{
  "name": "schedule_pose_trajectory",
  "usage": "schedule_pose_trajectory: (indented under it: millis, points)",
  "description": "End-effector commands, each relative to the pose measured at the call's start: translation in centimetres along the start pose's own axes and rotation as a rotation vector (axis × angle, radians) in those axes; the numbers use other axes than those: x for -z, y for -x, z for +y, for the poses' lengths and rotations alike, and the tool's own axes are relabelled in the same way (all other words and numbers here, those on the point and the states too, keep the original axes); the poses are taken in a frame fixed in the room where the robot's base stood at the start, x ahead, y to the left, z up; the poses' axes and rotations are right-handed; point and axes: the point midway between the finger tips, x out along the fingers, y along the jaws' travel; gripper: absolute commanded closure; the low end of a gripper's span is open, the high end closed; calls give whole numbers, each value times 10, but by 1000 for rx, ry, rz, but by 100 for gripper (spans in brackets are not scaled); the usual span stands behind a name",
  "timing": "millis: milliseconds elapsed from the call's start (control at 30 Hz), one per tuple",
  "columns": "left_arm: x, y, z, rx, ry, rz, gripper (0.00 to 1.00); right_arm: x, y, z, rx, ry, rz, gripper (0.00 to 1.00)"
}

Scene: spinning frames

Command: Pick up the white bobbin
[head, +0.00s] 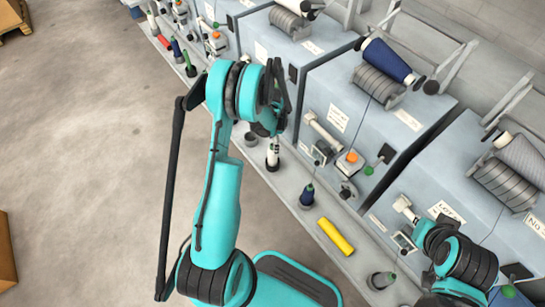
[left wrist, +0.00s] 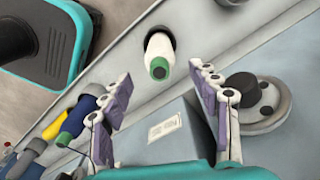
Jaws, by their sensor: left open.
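The white bobbin (left wrist: 158,50) has a green tip and sits at a dark round holder in the left wrist view. In the head view the white bobbin (head: 273,153) stands on the ledge in front of the machines, just below my left gripper. My left gripper (left wrist: 160,78) is open and empty. Its two fingers lie to either side of the bobbin's green tip in the picture, with no visible contact. In the head view my wrist and arm hide most of its fingers. My right arm shows at the lower right of the head view, but its gripper cannot be made out.
A dark blue bobbin (head: 307,195) and a lying yellow bobbin (head: 335,236) are further along the ledge. The machines' grey-blue housings (head: 345,115) rise behind the ledge. Open floor (head: 90,150) lies to the left.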

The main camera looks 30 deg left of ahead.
Motion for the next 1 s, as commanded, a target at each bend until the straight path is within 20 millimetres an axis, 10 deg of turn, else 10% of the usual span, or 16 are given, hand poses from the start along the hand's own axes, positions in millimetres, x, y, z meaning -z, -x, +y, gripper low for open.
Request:
schedule_pose_trajectory:
  millis: [500,733,1000]
  points:
    - [-5,-67,-1,1,1,1,39,-22,-31,0,0,0,0,100]
    - [-5,-68,-1,1,1,1,39,-21,-30,0,0,0,0,100]
    - [-4,-68,-1,1,1,1,95,-21,-30,0,0,0,0,100]
